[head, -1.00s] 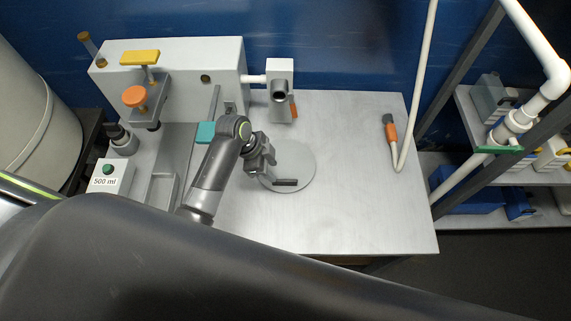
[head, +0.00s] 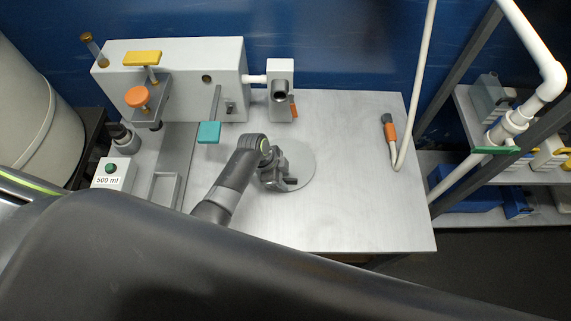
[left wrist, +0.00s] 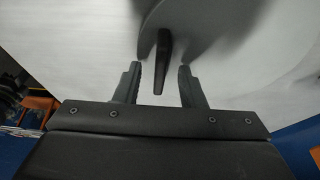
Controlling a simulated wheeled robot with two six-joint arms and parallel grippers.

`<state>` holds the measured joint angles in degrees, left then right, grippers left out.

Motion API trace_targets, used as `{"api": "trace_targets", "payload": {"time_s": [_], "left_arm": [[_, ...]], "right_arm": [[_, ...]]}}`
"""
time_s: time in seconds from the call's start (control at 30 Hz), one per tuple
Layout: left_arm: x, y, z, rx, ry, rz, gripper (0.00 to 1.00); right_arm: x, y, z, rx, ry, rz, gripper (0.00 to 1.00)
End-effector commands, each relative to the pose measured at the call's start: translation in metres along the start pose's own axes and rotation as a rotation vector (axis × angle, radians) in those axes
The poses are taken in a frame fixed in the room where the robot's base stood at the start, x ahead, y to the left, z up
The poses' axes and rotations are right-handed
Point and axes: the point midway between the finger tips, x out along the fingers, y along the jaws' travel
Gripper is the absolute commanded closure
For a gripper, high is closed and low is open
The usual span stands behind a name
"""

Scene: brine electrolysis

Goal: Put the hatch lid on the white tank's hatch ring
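The hatch lid (head: 304,164) is a flat, round grey disc lying on the metal table, with a dark bar handle. My left gripper (head: 287,183) is over the lid and hides part of it. In the left wrist view the left gripper (left wrist: 159,72) is open, and the lid's handle (left wrist: 162,60) stands between its two fingers with a gap on each side. A large off-white cylindrical tank (head: 32,115) is at the left edge. I cannot see a hatch ring on it. My right gripper is not in view.
A grey apparatus with a yellow handle (head: 142,58), an orange knob (head: 137,97) and a teal paddle (head: 209,132) stands at the table's back left. A hose with an orange end (head: 390,132) is at the right. The table (head: 360,205) is clear right of the lid.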

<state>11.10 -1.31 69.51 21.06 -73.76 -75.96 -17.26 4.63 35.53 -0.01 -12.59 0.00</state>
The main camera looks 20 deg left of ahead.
Motion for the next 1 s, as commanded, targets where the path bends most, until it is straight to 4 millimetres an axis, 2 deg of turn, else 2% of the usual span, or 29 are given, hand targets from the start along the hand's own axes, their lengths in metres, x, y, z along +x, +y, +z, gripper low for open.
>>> {"api": "trace_targets", "payload": {"time_s": [0.23, 0.53, 1.0], "left_arm": [[0.0012, 0.0, 0.0, 0.0, 0.0, 0.0, 0.64], [0.0011, 0.0002, 0.0001, -0.001, 0.0, 0.0, 1.0], [-0.0027, -0.0004, -0.0018, 0.0, 0.001, -0.002, 1.0]], "right_arm": [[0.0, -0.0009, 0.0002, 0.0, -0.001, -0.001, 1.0], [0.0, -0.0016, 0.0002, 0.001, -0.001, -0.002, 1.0], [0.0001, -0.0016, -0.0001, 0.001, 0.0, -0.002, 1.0]]}}
